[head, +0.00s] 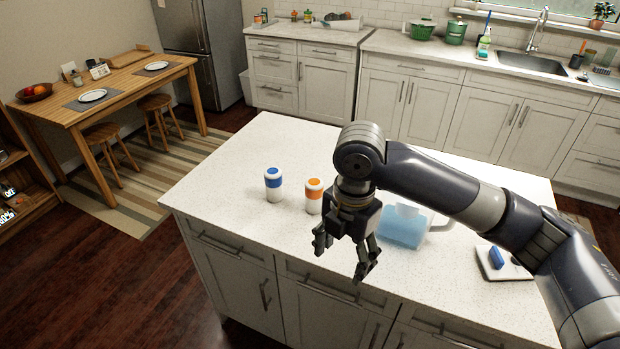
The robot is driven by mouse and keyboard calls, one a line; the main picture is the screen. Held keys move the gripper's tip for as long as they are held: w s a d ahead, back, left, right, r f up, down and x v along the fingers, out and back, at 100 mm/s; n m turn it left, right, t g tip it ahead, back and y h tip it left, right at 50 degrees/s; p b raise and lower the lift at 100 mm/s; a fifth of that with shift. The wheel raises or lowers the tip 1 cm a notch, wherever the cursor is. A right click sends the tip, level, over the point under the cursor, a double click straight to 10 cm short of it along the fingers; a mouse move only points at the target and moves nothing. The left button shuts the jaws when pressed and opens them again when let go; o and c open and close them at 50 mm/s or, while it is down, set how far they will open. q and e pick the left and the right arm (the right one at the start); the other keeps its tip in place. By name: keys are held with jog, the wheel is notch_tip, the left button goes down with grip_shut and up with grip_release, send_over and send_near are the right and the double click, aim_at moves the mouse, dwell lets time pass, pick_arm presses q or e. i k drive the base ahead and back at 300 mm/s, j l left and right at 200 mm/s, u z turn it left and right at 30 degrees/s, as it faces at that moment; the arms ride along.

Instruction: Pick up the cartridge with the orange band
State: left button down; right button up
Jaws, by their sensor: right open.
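The cartridge with the orange band (314,196) stands upright on the white island counter. My right gripper (343,262) is open and empty, pointing down near the counter's front edge. It is in front of the orange-banded cartridge and a little to its right. My left gripper is not in view.
A pitcher with blue contents (403,231) stands right of my gripper, partly hidden by my right arm. A small tray with a blue item (497,257) lies farther right. The island counter (225,185) is clear left of the cartridges.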

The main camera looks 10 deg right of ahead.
aim_at(314, 186)
jog(key=i, duration=1)
